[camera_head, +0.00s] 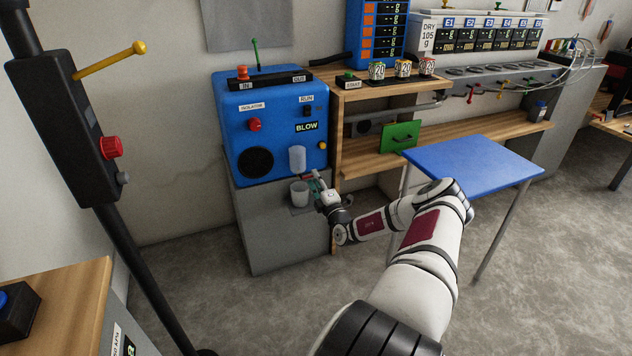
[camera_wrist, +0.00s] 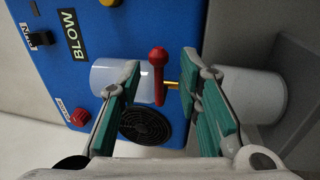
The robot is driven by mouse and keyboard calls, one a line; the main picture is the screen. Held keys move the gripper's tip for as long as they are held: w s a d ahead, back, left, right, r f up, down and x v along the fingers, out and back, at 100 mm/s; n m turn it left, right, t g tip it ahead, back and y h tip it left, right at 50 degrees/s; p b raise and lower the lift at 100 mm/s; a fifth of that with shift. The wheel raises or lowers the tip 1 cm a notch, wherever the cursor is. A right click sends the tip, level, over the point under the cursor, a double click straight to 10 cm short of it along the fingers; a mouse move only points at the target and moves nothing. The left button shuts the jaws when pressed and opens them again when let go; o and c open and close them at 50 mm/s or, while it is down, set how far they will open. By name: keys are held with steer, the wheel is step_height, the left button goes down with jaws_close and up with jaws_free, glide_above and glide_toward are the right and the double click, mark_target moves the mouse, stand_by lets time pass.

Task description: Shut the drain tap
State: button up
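The drain tap shows in the wrist view as a red lever (camera_wrist: 158,74) with a short brass stem (camera_wrist: 171,86), between a clear bowl (camera_wrist: 108,76) and a pale cup (camera_wrist: 258,98). The lever lies crosswise to the stem. My gripper (camera_wrist: 160,86) is open, its teal-padded fingers on either side of the lever with gaps. Whether either finger touches it I cannot tell. In the head view, my gripper (camera_head: 314,180) is at the front of the blue machine (camera_head: 275,155), beside the bowl (camera_head: 297,158) and above right of the cup (camera_head: 299,193). The tap is mostly hidden there.
The machine stands on a grey cabinet (camera_head: 275,235). A wooden bench (camera_head: 350,88) is close to the right, and a blue-topped table (camera_head: 475,165) stands near my arm. A black post (camera_head: 140,260) with a yellow lever (camera_head: 108,60) is at left. Floor is free between.

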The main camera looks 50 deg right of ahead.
steer(key=v, duration=1.2)
